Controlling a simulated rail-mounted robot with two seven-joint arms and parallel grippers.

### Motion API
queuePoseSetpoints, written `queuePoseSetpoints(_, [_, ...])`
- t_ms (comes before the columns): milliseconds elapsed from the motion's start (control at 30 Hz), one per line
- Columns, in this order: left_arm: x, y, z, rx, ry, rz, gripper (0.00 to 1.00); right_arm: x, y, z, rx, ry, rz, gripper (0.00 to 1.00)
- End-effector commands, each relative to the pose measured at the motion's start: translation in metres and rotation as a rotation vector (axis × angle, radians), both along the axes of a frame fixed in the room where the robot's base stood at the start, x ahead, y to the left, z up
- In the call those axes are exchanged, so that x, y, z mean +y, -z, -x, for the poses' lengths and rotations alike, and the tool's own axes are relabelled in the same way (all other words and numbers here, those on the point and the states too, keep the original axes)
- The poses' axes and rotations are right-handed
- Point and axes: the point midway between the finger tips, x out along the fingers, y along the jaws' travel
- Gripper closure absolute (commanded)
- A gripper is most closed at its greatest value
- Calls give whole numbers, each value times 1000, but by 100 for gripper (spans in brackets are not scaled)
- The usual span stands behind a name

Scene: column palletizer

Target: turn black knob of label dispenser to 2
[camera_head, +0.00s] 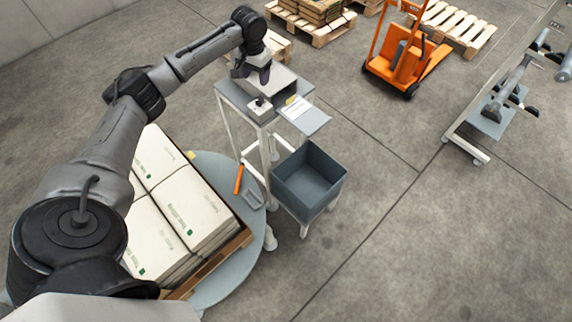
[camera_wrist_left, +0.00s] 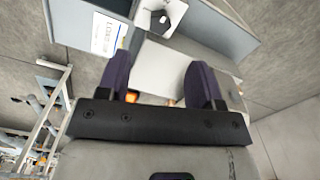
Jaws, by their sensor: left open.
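The label dispenser (camera_head: 284,80) is a grey box on a tall pale stand, below and right of my left gripper in the head view. A small white box on the stand's top carries the black knob (camera_head: 259,102). The knob also shows at the top of the left wrist view (camera_wrist_left: 158,17), beyond the fingertips. Its dial marks are too small to read. My left gripper (camera_head: 254,76) is open and empty, behind the knob and apart from it. Its two dark fingers show in the left wrist view (camera_wrist_left: 161,62). My right gripper is in neither view.
A printed sheet (camera_head: 294,109) lies on the stand's side shelf. A grey bin (camera_head: 326,184) stands below. White sacks (camera_head: 195,205) are stacked on a round turntable (camera_head: 222,284). An orange pallet truck (camera_head: 400,63), wooden pallets and a rack stand farther off. The floor at lower right is clear.

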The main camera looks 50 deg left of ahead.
Motion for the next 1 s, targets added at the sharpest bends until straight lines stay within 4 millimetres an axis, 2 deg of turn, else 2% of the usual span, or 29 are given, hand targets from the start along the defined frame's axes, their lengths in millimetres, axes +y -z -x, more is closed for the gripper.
queuePoseSetpoints(33, [0,-12,-1,-4,0,0,40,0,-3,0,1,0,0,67])
queuePoseSetpoints(167, [0,-37,0,-3,0,0,40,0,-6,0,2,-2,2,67])
queuePoseSetpoints(567, [-70,-3,0,24,197,-41,40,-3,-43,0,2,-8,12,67])
queuePoseSetpoints(1000, [-146,25,21,14,388,-54,40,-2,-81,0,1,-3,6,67])
